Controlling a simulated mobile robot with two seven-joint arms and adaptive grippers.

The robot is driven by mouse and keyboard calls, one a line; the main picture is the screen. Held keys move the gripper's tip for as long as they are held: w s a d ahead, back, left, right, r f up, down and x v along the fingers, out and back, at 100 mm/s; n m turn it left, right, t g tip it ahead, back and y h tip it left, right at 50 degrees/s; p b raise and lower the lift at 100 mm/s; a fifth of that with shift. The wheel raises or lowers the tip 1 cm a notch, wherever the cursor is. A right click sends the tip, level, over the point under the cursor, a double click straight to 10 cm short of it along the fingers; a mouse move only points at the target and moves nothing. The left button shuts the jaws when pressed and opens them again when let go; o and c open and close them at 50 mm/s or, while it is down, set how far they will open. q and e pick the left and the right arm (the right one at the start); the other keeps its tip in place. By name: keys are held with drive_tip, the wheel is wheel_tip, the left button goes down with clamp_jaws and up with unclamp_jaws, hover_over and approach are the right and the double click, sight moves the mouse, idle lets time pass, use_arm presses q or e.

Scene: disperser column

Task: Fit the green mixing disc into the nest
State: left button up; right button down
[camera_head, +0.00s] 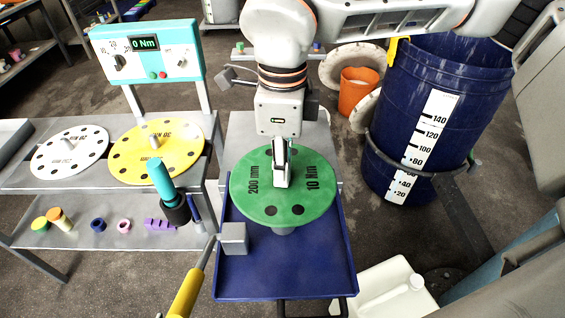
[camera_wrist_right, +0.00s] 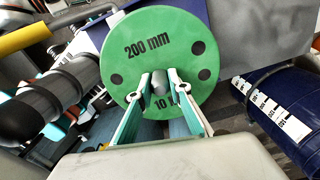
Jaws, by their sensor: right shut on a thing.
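The green mixing disc (camera_head: 257,207), marked 200 mm and 10 Nm with dark round spots, lies roughly level over a blue tray in the head view. My right gripper (camera_head: 282,178) comes down from above onto its middle. In the wrist view, the fingers (camera_wrist_right: 158,88) are closed on the grey central hub of the green disc (camera_wrist_right: 178,45). A grey round piece (camera_head: 284,231) shows just under the disc's front edge. Whether it is the nest, and whether the disc touches it, I cannot tell. My left gripper is not in view.
The blue tray (camera_head: 270,278) has a grey block (camera_head: 233,238) at its left. White (camera_head: 70,150) and yellow (camera_head: 180,160) discs lie on the left bench below a 0 Nm display (camera_head: 146,44). A blue drum (camera_head: 425,80) stands right; a white canister (camera_head: 400,297) is front right.

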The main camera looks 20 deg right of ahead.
drive_tip(key=shift+f, duration=0.2)
drive_tip(key=c, duration=1.8)
unclamp_jaws()
drive_tip(key=shift+r, duration=0.1)
wheel_tip(320, 180, up, 12)
drive_tip(key=shift+f, duration=0.1)
